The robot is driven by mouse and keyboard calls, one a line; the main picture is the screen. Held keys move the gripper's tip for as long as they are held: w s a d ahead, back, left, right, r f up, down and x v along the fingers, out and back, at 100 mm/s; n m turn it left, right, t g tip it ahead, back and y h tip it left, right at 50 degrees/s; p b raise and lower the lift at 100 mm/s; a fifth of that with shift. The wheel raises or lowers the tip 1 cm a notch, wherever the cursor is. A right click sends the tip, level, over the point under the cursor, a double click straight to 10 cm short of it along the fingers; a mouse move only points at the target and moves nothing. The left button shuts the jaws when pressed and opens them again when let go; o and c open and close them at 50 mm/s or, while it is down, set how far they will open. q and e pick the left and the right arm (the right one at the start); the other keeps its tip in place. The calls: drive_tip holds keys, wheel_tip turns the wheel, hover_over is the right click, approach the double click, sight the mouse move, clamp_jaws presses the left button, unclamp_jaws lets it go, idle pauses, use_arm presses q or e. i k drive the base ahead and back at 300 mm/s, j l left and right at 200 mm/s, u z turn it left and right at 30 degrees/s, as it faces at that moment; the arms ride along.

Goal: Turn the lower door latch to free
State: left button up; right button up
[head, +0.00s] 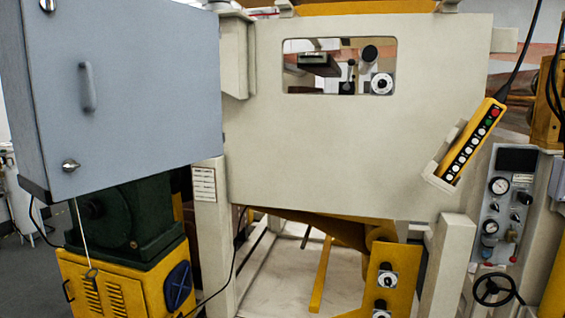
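A grey cabinet door (140,115) fills the left of the head view. Its lower latch (71,165) is a small round metal knob near the door's lower left corner. An upper latch (47,5) of similar look sits near the top edge, partly cut off. A vertical grey handle (87,87) stands between the two latches. The door looks closed; which way the latch is turned is too small to tell. Neither gripper shows in the head view.
Below the cabinet stand a green machine housing (130,225) and a yellow vented box (105,285). A large cream machine panel (350,150) with a window is to the right. A yellow button pendant (473,143) and a gauge panel (505,205) are at the far right.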

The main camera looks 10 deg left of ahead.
sight(69, 165)
drive_tip(key=u, duration=1.45)
drive_tip(key=i+l+u, duration=0.25)
drive_tip(key=l, duration=0.5)
drive_tip(key=l+u, duration=0.2)
drive_tip(key=l, duration=0.55)
